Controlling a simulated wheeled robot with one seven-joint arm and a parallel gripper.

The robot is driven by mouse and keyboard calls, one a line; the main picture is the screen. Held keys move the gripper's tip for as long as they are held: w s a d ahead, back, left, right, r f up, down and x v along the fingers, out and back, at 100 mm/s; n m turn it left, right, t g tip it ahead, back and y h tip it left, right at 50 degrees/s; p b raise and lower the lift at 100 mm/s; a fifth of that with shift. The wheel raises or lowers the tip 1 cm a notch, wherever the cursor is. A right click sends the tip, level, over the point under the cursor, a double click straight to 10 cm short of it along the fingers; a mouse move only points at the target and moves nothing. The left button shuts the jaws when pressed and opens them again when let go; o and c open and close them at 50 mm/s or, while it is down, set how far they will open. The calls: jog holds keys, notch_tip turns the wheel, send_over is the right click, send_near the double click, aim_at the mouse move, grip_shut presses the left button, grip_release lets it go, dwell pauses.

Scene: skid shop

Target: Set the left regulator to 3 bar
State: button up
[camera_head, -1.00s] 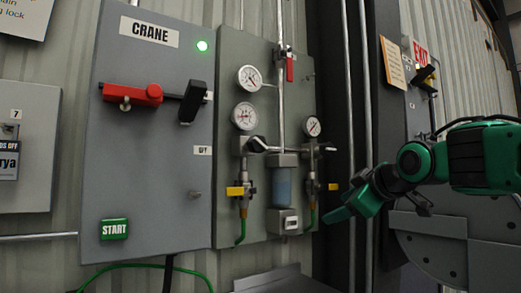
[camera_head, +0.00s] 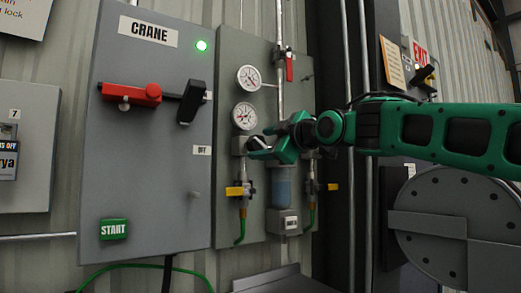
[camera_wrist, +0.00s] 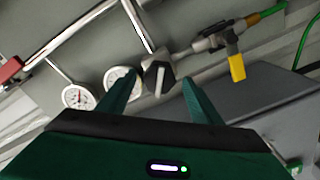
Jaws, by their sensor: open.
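The left regulator's dark knob (camera_head: 257,142) is on the grey panel, just below a round gauge (camera_head: 245,115), and is partly hidden by my gripper in the head view. In the wrist view the knob (camera_wrist: 157,77) lies ahead, between my two fingertips, with a pale bar on its face. The gauge beside it (camera_wrist: 122,80) is partly covered by a finger; its reading is too small to tell. My gripper (camera_head: 256,150) is open and empty, pointing at the knob. I cannot tell whether a finger touches it.
A yellow-handled valve (camera_head: 237,191) sits below the left regulator. A filter bowl (camera_head: 281,187) is to its right; my arm hides the right regulator. Another gauge (camera_head: 248,78) and a red lever (camera_head: 289,68) are above. The CRANE box (camera_head: 145,180) stands close on the left.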

jog(key=shift+x, duration=1.15)
jog(key=shift+c, duration=0.3)
jog(key=c, duration=1)
jog(key=shift+d, duration=0.2)
jog(key=shift+a, duration=0.1)
